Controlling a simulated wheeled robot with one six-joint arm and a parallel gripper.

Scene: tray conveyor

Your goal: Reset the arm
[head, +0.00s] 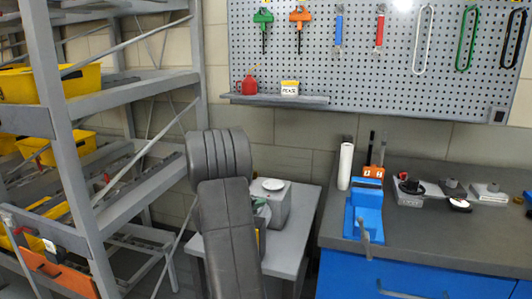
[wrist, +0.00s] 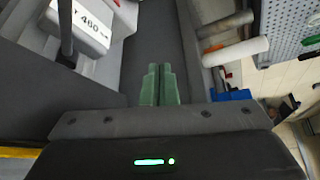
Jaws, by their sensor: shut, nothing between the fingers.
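My gripper (wrist: 158,86) shows in the wrist view, its two green fingers pressed together with nothing between them. In the head view my dark arm rises at the lower middle in front of a small grey side table, and the gripper itself is mostly hidden behind it. In the wrist view a white box-like thing marked "460" (wrist: 85,22) is at the upper left, apart from the fingers.
A grey shelf rack (head: 125,95) with yellow bins (head: 75,82) stands at left. The small table (head: 285,245) holds a grey device (head: 272,205). At right is a workbench (head: 440,235) with a blue vise (head: 365,215) and a white roll (head: 345,166). A pegboard (head: 340,60) hangs behind.

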